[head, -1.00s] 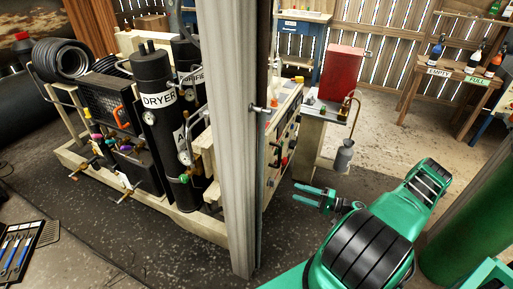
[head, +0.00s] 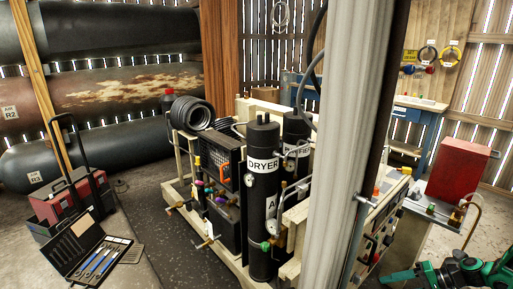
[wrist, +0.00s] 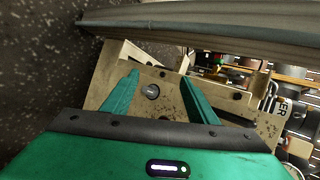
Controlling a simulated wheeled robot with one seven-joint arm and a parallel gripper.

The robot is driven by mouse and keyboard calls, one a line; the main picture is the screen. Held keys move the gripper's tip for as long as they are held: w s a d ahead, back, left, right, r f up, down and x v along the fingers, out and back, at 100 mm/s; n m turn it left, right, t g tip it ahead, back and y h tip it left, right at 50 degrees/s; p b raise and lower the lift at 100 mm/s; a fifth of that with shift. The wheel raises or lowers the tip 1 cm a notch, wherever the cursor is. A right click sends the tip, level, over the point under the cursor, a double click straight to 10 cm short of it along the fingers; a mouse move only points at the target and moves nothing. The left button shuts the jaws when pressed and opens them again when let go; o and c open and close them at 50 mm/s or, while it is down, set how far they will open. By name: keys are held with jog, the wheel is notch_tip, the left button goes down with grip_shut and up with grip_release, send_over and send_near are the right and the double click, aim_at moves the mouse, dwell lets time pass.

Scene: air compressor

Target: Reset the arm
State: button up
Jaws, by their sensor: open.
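My gripper (wrist: 158,96) shows in the wrist view with its two green fingers apart and nothing between them. Behind the fingers is a beige panel (wrist: 175,93) with a round bolt or hole. I cannot tell the distance to it. In the head view my gripper (head: 392,276) is at the lower right, to the right of the grey post (head: 346,150). Green parts of my arm (head: 455,270) show at the bottom right corner, cut off by the picture's edge.
The compressor frame with the black DRYER cylinder (head: 264,200) stands left of the post. A red box (head: 462,170) sits on a stand at right. An open tool case (head: 85,255) lies at lower left. Large dark tanks (head: 100,90) line the back left. Dark floor (head: 155,220) is clear between.

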jog(key=s+a+r+g+h, duration=0.25)
jog(key=s+r+h, duration=0.2)
jog(key=r, duration=0.75)
jog(key=s+a+r+g+h, duration=0.25)
jog(key=s+r, duration=0.25)
jog(key=r, duration=0.7)
jog(key=s+a+r+h, duration=0.1)
jog(key=s+a+r, duration=0.1)
jog(key=s+r, duration=0.3)
jog(key=s+a+r+m+h, duration=0.1)
jog(key=s+r, duration=0.4)
jog(key=s, duration=0.7)
jog(key=shift+a+r+t+h, duration=0.25)
jog(key=shift+a+t+h, duration=0.25)
jog(key=shift+a, duration=0.8)
jog(key=shift+w+f, duration=0.25)
jog(key=shift+w, duration=0.35)
